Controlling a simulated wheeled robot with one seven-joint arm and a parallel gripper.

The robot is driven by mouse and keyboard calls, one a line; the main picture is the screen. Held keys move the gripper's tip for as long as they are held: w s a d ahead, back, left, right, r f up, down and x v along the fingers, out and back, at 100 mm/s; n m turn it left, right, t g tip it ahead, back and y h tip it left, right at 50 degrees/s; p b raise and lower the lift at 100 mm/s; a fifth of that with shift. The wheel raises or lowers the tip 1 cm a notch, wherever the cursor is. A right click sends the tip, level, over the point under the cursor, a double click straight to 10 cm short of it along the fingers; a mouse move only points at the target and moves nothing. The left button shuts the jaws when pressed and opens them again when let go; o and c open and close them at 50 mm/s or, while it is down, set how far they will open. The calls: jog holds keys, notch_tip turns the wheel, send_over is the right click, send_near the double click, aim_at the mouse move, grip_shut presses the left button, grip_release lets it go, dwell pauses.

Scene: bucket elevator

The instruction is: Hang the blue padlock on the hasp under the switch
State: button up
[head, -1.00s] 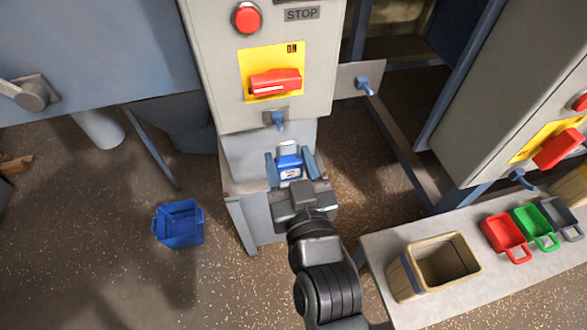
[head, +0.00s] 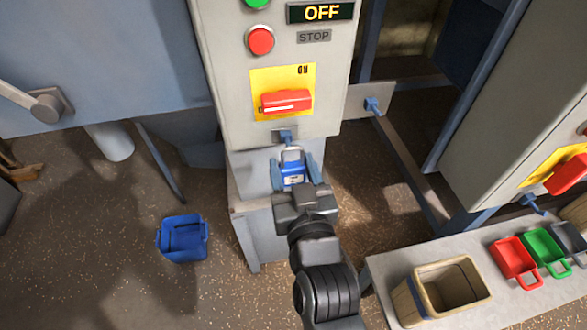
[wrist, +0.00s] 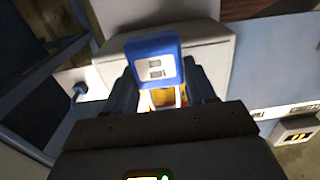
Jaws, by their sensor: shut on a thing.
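The blue padlock (head: 293,176) is upright between the fingers of my gripper (head: 295,172), which is shut on it. Its pale shackle points up in the head view. The hasp (head: 286,136) is a small blue piece on a grey plate under the red switch (head: 286,100) on its yellow panel. The shackle's top is just below the hasp; whether they touch I cannot tell. In the wrist view the padlock (wrist: 152,58) shows its blue body and white label between the fingers, with the shackle partly hidden behind the gripper body.
A blue bucket (head: 183,240) is on the floor at left. At right a bench (head: 385,268) holds a tan bin (head: 448,282) and red (head: 514,262), green (head: 544,252) and grey small buckets. A second cabinet (head: 505,130) stands at right. A display (head: 321,12) reads OFF.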

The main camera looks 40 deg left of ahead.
jog(key=shift+w+a, duration=0.1)
dwell(0.3)
jog(key=shift+b+x, duration=0.4)
jog(key=shift+x, duration=1.2)
jog(key=shift+f+b, duration=0.75)
jog(key=shift+f, duration=0.05)
jog(key=o, duration=1.2)
jog(key=shift+f+b+v, duration=0.15)
jog(key=shift+b+v, duration=0.3)
jog(key=shift+v, duration=2.05)
jog(key=shift+f+b+v, duration=0.15)
jog(key=shift+b+v, duration=0.25)
jog(key=shift+v, duration=2.1)
